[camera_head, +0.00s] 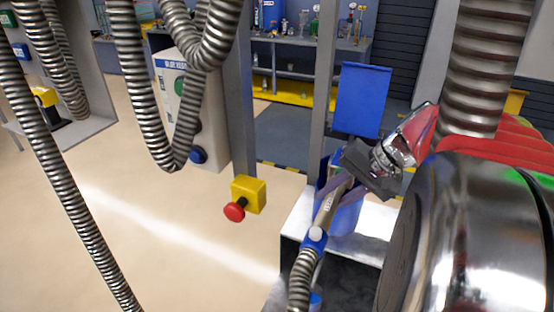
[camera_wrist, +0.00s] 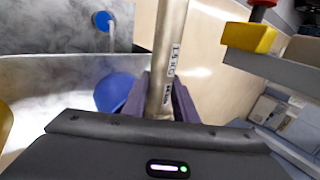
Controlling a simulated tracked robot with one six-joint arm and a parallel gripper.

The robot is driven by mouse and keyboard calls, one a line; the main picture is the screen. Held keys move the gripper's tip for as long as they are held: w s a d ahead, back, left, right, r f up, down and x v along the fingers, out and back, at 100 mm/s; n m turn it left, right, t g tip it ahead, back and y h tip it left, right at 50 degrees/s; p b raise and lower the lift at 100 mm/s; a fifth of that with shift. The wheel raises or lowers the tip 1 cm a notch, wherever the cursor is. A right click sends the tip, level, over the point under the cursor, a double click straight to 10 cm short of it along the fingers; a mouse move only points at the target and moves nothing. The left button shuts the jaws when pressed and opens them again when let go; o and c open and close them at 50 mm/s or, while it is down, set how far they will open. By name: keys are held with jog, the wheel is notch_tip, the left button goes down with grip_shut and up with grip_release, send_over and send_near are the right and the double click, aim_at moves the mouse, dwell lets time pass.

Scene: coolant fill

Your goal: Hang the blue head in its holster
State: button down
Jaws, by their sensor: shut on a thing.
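My gripper (camera_head: 331,192) is shut on a metal tube with a blue collar (camera_head: 315,238), which I take to be the blue head. A ribbed hose runs down from the collar. In the wrist view, the tube (camera_wrist: 167,60) stands between the purple fingers (camera_wrist: 165,100) and carries a printed label. A blue cup-like part (camera_head: 345,218), possibly the holster, is behind the gripper and partly hidden by it. A blue rounded thing (camera_wrist: 115,92) shows left of the tube in the wrist view. I cannot tell whether the head touches the blue part.
A blue panel (camera_head: 362,98) stands upright behind the gripper. A yellow box with a red button (camera_head: 247,196) is on a post to the left. Ribbed hoses (camera_head: 160,110) hang at left. A shiny metal surface (camera_head: 368,222) lies beneath the gripper. Open floor (camera_head: 120,220) is at left.

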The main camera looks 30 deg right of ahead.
jog(key=shift+f, duration=1.25)
dwell(0.5)
jog(key=c, duration=1.3)
grip_release()
jog(key=shift+c, duration=0.2)
jog(key=shift+f, duration=0.15)
jog(key=v, duration=1.4)
jog(key=shift+w+a, duration=0.15)
